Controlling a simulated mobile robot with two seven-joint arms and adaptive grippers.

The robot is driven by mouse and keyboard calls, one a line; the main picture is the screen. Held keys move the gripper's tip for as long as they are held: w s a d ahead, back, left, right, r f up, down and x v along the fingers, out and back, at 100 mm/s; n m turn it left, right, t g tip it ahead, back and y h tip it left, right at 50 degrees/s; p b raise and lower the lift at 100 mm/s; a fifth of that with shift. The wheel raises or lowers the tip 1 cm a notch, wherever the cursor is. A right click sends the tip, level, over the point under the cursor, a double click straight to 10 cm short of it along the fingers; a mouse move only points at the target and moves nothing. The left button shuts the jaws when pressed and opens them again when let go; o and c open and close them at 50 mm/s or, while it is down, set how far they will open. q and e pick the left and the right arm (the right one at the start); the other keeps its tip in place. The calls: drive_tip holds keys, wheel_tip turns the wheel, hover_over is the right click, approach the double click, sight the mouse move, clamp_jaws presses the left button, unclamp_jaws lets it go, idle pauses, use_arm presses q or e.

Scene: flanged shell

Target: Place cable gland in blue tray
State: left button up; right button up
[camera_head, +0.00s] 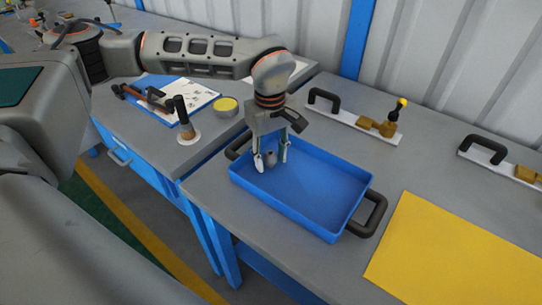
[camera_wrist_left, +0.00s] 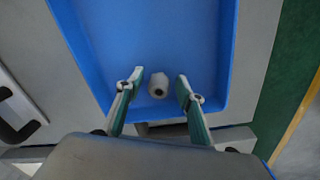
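The blue tray (camera_head: 318,199) stands on the grey workbench and also fills the upper middle of the left wrist view (camera_wrist_left: 205,30). A small grey cable gland (camera_head: 270,158) is at the tray's left end. My left gripper (camera_head: 271,157) points down into that end of the tray. Its fingers (camera_wrist_left: 158,92) are open on either side of the gland, with a visible gap on each side. Whether the gland touches the tray floor is unclear. My right gripper is not in view.
Black handles (camera_head: 368,214) stand at the tray's ends. A yellow sheet (camera_head: 455,250) lies to the right. Behind are white plates with black handles and brass fittings (camera_head: 388,128). A yellow-topped tin (camera_head: 226,106) and a black-handled tool (camera_head: 184,118) stand left. The tray's right part is empty.

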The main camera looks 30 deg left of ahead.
sight(271, 153)
use_arm(q)
wheel_tip(271, 153, up, 6)
drive_tip(key=shift+p, duration=0.4)
wheel_tip(271, 153, up, 6)
drive_tip(key=shift+p, duration=0.4)
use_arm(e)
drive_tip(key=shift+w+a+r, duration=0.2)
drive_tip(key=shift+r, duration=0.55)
